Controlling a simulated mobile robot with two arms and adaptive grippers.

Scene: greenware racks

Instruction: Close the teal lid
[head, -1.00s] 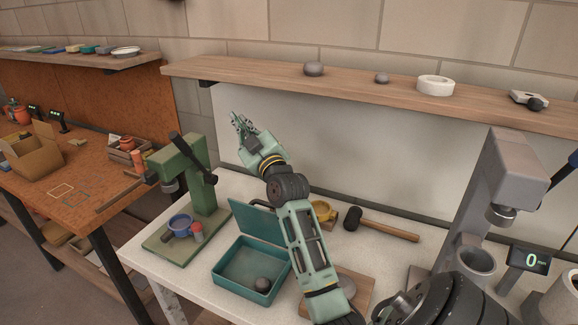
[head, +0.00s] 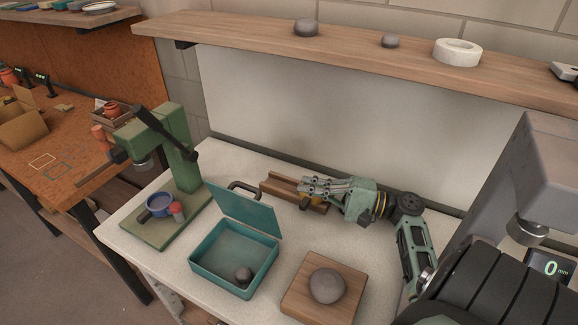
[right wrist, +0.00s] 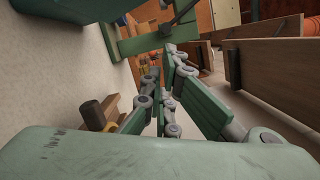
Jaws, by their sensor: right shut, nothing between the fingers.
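My right gripper (head: 303,187) is shut and empty. It points left above the bench, behind and to the right of the lid, apart from it. In the right wrist view its fingers (right wrist: 163,85) reach forward, and a teal surface at the upper left is probably the lid (right wrist: 75,12). My left gripper is not in view.
A green press (head: 172,150) stands left of the box with a blue cup (head: 159,205). A wooden board (head: 300,305) with a grey lump (head: 327,286) lies to the right. A wooden holder (head: 282,186) is by my gripper. A shelf (head: 360,55) runs above.

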